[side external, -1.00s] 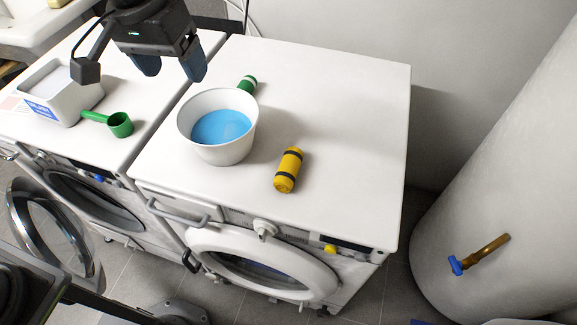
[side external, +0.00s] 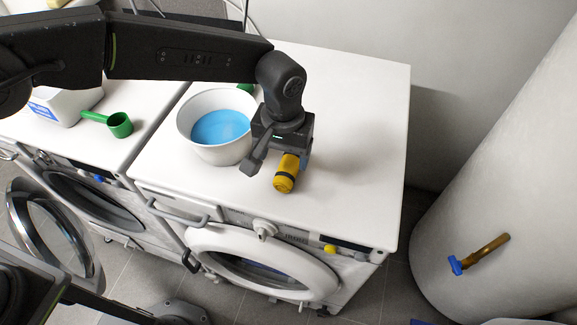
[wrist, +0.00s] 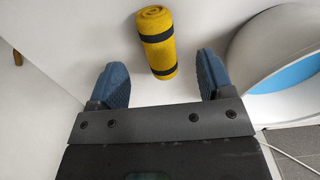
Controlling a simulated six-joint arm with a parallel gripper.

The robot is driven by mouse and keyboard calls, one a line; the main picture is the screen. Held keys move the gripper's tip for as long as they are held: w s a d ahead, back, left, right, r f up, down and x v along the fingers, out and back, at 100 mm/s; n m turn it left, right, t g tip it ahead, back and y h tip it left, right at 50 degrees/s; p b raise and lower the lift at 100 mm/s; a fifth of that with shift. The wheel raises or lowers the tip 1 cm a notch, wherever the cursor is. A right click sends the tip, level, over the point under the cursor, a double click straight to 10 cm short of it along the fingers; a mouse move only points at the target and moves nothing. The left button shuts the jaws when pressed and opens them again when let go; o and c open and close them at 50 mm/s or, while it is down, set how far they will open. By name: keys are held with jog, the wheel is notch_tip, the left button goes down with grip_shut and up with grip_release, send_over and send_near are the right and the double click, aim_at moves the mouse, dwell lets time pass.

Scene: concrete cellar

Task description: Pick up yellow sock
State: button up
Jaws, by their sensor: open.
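The yellow sock (side external: 286,178) is a rolled bundle with dark bands, lying on top of the right washing machine. In the wrist view the sock (wrist: 157,42) lies ahead of and between my two blue fingertips, with space on both sides. My gripper (wrist: 162,78) is open and empty. In the side view my gripper (side external: 283,158) is above the sock and hides its far part. I cannot tell the exact height of the fingers over the sock.
A white bowl with blue liquid (side external: 192,141) stands just left of my gripper. A green rolled sock (side external: 246,88) shows partly behind it. A green scoop (side external: 119,125) and a white box (side external: 62,108) are on the left machine. The machine top right of the sock is clear.

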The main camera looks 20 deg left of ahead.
aim_at(286, 168)
jog(key=shift+w+d+f, duration=0.1)
jog(key=shift+w+f, duration=0.05)
jog(key=shift+f, duration=1.5)
jog(key=shift+w+d+f, duration=0.1)
jog(key=shift+w+f, duration=0.05)
jog(key=shift+f, duration=1.45)
jog(key=shift+c, duration=0.5)
jog(key=c, duration=0.9)
